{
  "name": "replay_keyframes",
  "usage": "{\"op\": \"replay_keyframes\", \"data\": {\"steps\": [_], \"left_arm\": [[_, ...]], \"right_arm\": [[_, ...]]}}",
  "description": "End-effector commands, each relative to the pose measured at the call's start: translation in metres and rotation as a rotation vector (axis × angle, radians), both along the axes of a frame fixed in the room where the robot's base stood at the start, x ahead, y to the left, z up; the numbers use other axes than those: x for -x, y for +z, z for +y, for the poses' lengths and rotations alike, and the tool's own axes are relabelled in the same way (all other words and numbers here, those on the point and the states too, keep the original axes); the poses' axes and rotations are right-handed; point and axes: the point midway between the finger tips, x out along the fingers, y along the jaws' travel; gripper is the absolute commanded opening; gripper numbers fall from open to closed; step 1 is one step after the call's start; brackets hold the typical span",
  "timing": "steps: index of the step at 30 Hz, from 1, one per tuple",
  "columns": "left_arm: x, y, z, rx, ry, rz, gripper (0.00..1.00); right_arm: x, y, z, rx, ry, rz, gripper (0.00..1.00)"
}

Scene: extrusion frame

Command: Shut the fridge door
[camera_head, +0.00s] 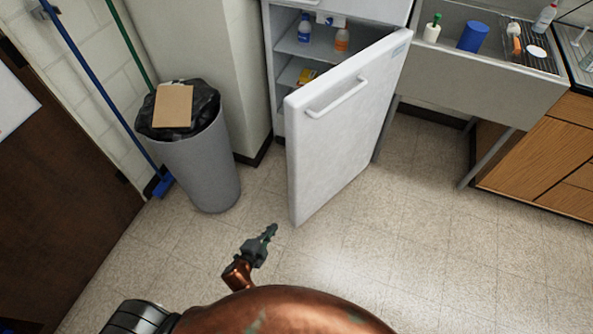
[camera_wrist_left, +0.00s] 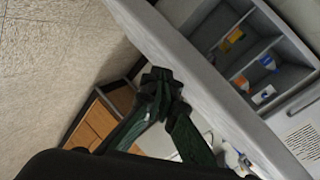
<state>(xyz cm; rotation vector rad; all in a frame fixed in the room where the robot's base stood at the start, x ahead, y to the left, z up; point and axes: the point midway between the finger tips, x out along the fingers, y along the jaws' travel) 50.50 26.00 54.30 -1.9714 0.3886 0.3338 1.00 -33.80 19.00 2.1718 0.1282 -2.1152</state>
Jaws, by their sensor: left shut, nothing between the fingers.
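The white fridge door (camera_head: 345,125) stands wide open, its hinged side at the right and its free edge towards me. Its handle (camera_head: 337,97) is on the face turned to me. The fridge (camera_head: 335,12) shows shelves inside. My left gripper (camera_head: 272,230) is shut and empty, low and just left of the door's lower free corner. It looks apart from the door, though the exact gap is hard to judge. In the left wrist view the shut fingers (camera_wrist_left: 161,82) overlap the pale door (camera_wrist_left: 195,80), with the fridge interior beyond. My right gripper is not in view.
A grey bin (camera_head: 200,170) with a black bag and cardboard stands left of the fridge. A blue broom (camera_head: 105,85) leans on the wall. A sink unit (camera_head: 480,75) and wooden cabinet (camera_head: 535,160) are at the right. The floor (camera_head: 400,250) in front is clear.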

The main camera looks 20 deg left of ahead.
Motion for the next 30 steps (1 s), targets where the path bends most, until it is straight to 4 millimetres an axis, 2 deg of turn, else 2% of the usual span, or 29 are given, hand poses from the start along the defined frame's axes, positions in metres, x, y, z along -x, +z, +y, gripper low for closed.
{"op": "replay_keyframes", "data": {"steps": [1, 3, 6, 9, 12, 17, 23, 29, 30], "left_arm": [[-0.020, 0.040, -0.009, -0.066, -0.047, -0.102, 0.00], [-0.038, 0.097, -0.021, -0.161, -0.104, -0.228, 0.00], [-0.049, 0.159, -0.035, -0.273, -0.157, -0.365, 0.00], [-0.052, 0.196, -0.043, -0.344, -0.183, -0.445, 0.00], [-0.055, 0.212, -0.047, -0.376, -0.195, -0.480, 0.00], [-0.072, 0.215, -0.052, -0.380, -0.197, -0.487, 0.00], [-0.111, 0.214, -0.061, -0.379, -0.197, -0.486, 0.00], [-0.150, 0.214, -0.070, -0.379, -0.196, -0.485, 0.00], [-0.154, 0.212, -0.066, -0.381, -0.195, -0.482, 0.00]], "right_arm": [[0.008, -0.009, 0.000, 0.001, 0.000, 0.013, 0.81], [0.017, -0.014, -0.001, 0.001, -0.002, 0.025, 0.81], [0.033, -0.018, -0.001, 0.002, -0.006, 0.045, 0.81], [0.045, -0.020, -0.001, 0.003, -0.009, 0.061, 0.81], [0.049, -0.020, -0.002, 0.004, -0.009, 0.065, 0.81], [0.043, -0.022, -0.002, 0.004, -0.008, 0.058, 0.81], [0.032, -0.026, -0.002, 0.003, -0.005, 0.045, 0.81], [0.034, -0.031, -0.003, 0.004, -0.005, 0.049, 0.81], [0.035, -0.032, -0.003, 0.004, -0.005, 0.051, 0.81]]}}
